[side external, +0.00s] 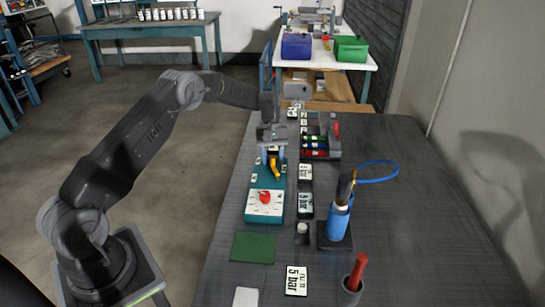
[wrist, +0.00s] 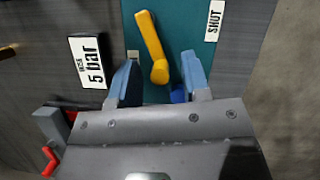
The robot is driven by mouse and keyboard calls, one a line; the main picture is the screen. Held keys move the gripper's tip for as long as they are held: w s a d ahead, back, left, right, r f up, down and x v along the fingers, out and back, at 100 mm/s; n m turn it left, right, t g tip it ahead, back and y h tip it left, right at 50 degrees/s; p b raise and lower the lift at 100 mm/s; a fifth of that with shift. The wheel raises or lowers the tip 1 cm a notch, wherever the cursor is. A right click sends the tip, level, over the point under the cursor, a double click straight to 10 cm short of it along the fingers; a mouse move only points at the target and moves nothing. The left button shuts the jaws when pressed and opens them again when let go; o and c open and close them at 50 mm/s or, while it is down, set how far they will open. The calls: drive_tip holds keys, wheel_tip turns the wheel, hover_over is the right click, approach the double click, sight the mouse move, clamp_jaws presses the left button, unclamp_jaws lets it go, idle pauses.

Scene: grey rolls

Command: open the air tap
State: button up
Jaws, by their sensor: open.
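The air tap's yellow lever (wrist: 150,42) lies on a teal panel (wrist: 178,25) in the wrist view, slanting up and left from its rounded lower end. A white SHUT label (wrist: 213,20) sits to the right of the lever. My gripper (wrist: 158,60) is open, its two blue fingers spread on either side of the lever's lower end, with gaps showing. A blue part shows beside the right finger, partly hidden. In the side external view my gripper (side external: 272,148) points down over the far end of the panel, and the yellow lever (side external: 273,168) shows just below it.
A red-handled tool in a cup (side external: 353,280) stands in front.

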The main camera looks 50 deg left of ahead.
clamp_jaws()
idle(0.3)
drive_tip(key=m, duration=0.1)
drive_tip(key=w+m, duration=0.1)
drive_tip(key=m, duration=0.1)
drive_tip(key=d+m+g+y, duration=0.1)
drive_tip(key=shift+w+m, duration=0.3)
drive_tip(key=shift+w, duration=0.05)
unclamp_jaws()
drive_tip(key=shift+r, duration=0.15)
